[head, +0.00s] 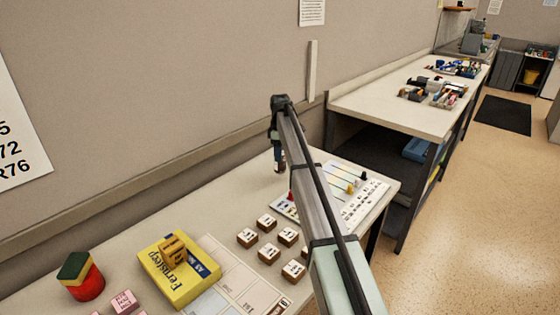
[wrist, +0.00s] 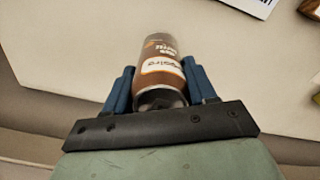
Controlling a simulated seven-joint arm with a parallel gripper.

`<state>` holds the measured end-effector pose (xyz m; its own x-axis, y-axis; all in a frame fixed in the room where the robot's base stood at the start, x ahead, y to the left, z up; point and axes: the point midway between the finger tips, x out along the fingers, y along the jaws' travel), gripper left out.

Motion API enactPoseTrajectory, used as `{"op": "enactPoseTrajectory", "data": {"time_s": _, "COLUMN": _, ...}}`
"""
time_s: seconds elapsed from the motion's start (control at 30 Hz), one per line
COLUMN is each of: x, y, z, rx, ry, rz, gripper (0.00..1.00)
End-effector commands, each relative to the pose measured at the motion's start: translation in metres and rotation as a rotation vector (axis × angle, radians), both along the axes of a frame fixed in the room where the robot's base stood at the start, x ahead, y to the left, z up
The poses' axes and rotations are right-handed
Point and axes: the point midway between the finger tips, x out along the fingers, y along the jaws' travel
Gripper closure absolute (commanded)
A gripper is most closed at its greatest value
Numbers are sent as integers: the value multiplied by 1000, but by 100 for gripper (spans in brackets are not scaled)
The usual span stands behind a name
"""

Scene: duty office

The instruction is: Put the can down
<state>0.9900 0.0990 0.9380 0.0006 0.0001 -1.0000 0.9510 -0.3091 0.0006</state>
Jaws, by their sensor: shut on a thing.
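A brown can (wrist: 160,65) with a white label is between the blue fingers of my gripper (wrist: 162,88) in the wrist view. My gripper is shut on it. In the head view my gripper (head: 278,150) is at the far end of the near table (head: 215,205), by the wall. Only a small part of the can (head: 279,167) shows below the fingers there. It looks about upright. I cannot tell whether its base touches the tabletop.
A white board (head: 365,205) with coloured pieces lies right of my gripper, partly behind my arm. Several wooden blocks (head: 267,223) stand nearer. A yellow box (head: 178,270), a printed sheet (head: 235,280) and a red jar (head: 86,283) are closer in. Bare tabletop lies left of the blocks.

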Motion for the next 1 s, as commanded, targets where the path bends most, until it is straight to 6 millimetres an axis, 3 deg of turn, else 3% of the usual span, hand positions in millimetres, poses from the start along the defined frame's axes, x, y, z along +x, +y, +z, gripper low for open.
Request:
{"op": "enactPoseTrajectory", "data": {"time_s": 0.3, "x": 0, "y": 0, "z": -33, "rx": 0, "ry": 1, "rz": 0, "gripper": 85}}
{"op": "enactPoseTrajectory", "data": {"time_s": 0.73, "x": 0, "y": 0, "z": -38, "rx": 0, "ry": 0, "rz": -1, "gripper": 85}}
{"op": "enactPoseTrajectory", "data": {"time_s": 0.77, "x": 0, "y": 0, "z": -39, "rx": 0, "ry": 0, "rz": -1, "gripper": 42}}
{"op": "enactPoseTrajectory", "data": {"time_s": 1.0, "x": 0, "y": 0, "z": -38, "rx": 0, "ry": 0, "rz": -1, "gripper": 19}}
